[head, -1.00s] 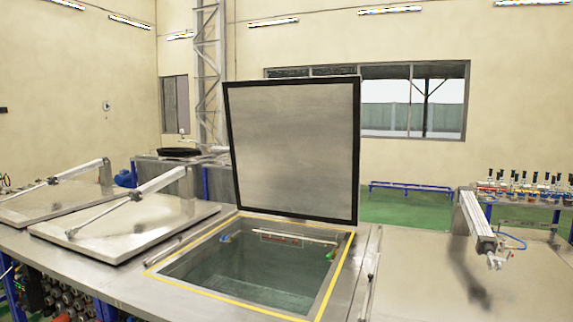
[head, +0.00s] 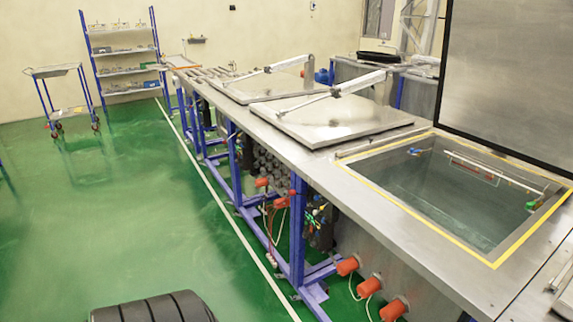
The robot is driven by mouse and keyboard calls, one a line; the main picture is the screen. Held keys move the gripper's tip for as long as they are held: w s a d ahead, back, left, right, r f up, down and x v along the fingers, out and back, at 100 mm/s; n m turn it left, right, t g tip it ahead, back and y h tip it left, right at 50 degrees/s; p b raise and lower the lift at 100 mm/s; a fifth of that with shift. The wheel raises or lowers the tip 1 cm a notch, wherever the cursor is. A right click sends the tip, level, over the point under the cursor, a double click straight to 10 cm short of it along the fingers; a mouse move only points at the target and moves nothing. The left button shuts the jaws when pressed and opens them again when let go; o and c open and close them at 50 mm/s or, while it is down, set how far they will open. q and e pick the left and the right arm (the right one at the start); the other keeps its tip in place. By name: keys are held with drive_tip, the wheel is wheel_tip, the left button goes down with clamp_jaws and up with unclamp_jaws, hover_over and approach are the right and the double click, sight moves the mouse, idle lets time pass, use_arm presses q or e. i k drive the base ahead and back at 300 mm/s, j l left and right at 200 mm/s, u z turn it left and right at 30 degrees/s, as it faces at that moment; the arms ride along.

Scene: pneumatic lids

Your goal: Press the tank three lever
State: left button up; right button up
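The line of tanks runs from the far left to the near right in the head view. The nearest tank (head: 345,160) is open and holds clear liquid. Its lid (head: 510,70) stands upright behind it. Two other lids, a nearer one (head: 345,120) and a farther one (head: 265,88), lie shut. I cannot tell which tank is number three. Small valve fittings (head: 316,215) sit under the front edge of the bench; I cannot make out a lever for certain.
Orange-capped fittings (head: 347,266) with hoses stick out from the bench front. Blue legs (head: 298,230) stand below it. The green floor (head: 130,215) to the left is open. A trolley (head: 55,90) and a shelf rack (head: 122,55) stand at the back left.

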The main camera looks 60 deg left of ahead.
sight(292, 192)
drive_tip(key=u, duration=1.7)
